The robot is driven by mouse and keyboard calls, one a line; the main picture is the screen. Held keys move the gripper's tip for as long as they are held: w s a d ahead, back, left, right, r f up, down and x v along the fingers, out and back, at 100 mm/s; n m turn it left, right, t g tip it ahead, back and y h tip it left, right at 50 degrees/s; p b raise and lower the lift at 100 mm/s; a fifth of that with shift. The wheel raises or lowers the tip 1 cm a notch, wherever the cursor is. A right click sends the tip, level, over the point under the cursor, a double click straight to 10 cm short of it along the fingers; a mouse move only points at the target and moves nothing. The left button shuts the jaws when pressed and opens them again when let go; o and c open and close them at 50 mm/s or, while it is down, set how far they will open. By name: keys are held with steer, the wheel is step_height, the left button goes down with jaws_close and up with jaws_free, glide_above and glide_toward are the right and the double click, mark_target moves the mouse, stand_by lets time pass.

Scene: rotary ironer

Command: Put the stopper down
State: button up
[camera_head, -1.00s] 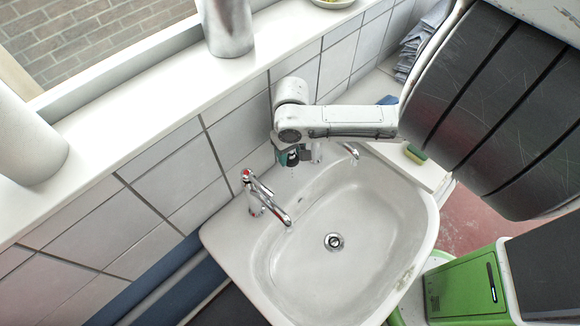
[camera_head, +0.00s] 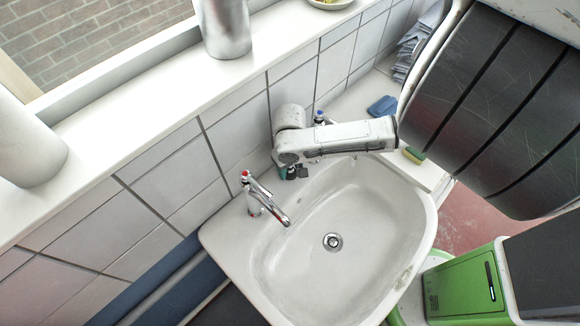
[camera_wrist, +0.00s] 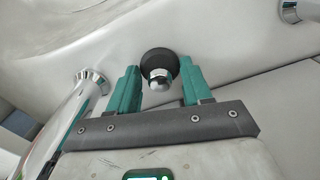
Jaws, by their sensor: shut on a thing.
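The stopper (camera_wrist: 158,66) is a black disc with a shiny metal nut and stem. In the wrist view it sits between the teal fingers of my gripper (camera_wrist: 160,80), which is shut on it. In the head view my gripper (camera_head: 292,173) is low at the back edge of the white sink (camera_head: 270,258), between the two taps. There the stopper cannot be made out clearly. I cannot tell whether it touches the sink. The drain (camera_head: 332,241) in the basin is uncovered.
A chrome tap with a red mark (camera_head: 262,198) stands left of my gripper. A blue-marked tap (camera_head: 321,118) is partly hidden behind my arm. A blue sponge (camera_head: 382,105) and a yellow-green sponge (camera_head: 413,155) lie at the right. The basin is clear.

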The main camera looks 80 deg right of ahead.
steer(key=o, duration=1)
steer(key=shift+o, duration=0.2)
steer(key=shift+r, duration=0.15)
step_height(320, 180, up, 12)
